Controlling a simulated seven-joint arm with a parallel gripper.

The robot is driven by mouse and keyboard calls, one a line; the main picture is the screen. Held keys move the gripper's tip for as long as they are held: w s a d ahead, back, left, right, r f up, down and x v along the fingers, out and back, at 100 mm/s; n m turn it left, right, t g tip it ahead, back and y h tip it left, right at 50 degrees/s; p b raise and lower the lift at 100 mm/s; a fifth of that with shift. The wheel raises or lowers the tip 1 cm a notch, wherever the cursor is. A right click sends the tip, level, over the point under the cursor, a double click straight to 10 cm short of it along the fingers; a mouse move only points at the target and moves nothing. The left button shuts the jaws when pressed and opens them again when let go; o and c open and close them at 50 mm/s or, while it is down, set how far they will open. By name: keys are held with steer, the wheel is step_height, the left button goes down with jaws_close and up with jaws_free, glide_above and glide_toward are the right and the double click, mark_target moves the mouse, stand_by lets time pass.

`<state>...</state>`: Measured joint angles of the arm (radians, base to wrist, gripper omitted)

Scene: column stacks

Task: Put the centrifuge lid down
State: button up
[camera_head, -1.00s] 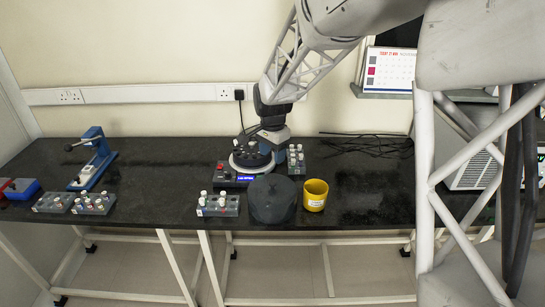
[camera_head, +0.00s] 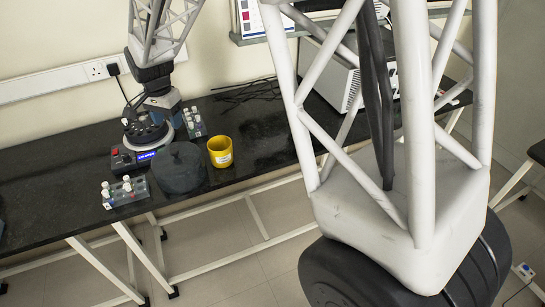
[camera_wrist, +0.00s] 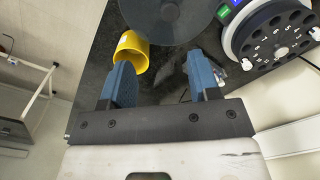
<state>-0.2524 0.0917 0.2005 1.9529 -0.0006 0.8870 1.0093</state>
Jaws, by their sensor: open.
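The centrifuge lid, a dark grey round cover with a small knob, sits on the black bench in the head view (camera_head: 181,172). It is just in front of the centrifuge (camera_head: 133,155) and left of the yellow mug. In the wrist view the lid is a grey disc (camera_wrist: 168,18) at the top edge, partly cut off, beyond my fingertips. The centrifuge's uncovered rotor (camera_wrist: 276,38) shows at upper right there. My gripper (camera_wrist: 161,80) is open, with nothing between its blue fingers. In the head view my gripper (camera_head: 163,107) is at the back right of the centrifuge; its fingertips are unclear.
The yellow mug (camera_head: 220,152) stands right beside the lid. A rack with white-capped tubes (camera_head: 125,191) is at the lid's left, and another rack (camera_head: 194,123) is right of the centrifuge. Black cables (camera_head: 250,90) lie at the back. Bench right of the mug is clear.

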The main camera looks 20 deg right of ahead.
steer(key=s+d+r+n, duration=0.2)
steer(key=s+d+r, duration=0.4)
steer(key=s, duration=0.2)
steer(key=s+d+r+n, duration=0.1)
steer(key=s+d, duration=0.3)
steer(key=s, duration=0.6)
steer(key=s+d+r+n+t, duration=0.1)
steer(key=s+d+n, duration=0.2)
steer(key=s, duration=0.7)
steer(key=s+d+r+n+t, duration=0.1)
steer(key=s+d, duration=0.3)
steer(key=s, duration=0.5)
steer(key=shift+s+d+r+n, duration=0.35)
steer(key=shift+s+r+n, duration=0.05)
steer(key=shift+n, duration=0.3)
